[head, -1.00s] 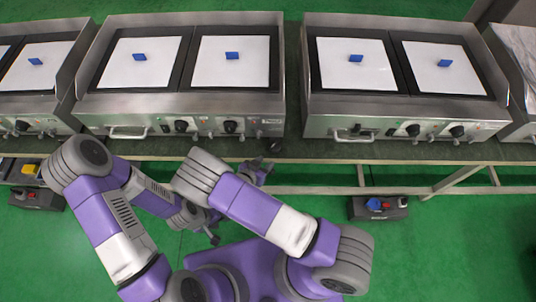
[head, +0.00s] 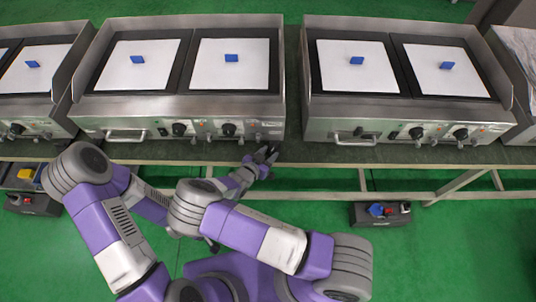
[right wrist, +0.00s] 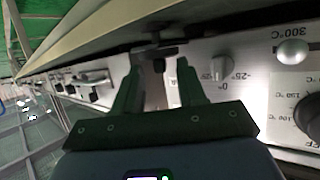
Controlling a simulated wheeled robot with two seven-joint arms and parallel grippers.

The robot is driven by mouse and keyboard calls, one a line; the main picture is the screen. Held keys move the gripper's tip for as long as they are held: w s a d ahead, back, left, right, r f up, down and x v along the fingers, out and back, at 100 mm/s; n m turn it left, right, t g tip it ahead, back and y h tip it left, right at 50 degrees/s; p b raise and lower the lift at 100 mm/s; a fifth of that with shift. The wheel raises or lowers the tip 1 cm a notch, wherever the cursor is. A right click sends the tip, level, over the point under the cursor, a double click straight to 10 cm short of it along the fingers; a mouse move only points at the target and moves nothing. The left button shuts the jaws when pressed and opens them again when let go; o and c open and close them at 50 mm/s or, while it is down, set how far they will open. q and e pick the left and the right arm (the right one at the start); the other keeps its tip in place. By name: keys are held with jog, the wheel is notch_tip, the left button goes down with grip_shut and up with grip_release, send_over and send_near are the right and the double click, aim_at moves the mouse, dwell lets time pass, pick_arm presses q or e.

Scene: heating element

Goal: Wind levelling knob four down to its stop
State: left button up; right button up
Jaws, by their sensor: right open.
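My right gripper (head: 268,154) is at the lower right front corner of the middle heating unit (head: 185,107), by the edge of the bench. It also shows in the right wrist view (right wrist: 158,82), its two dark fingers apart. A small dark levelling knob (right wrist: 158,65) on a T-shaped fitting shows between the fingertips, with gaps to both fingers. It seems not held. In the head view the gripper covers that knob. No number on it can be read. My left gripper is mostly hidden behind my right arm in the head view.
Another heating unit (head: 405,107) stands to the right in the head view. A dark control box (head: 380,214) lies on the green floor below the bench.

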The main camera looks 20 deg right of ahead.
jog(key=shift+c, duration=0.4)
grip_shut()
jog(key=shift+s+d+n+t, duration=0.1)
jog(key=shift+s+n+t, duration=0.05)
jog(key=shift+n+t, duration=0.15)
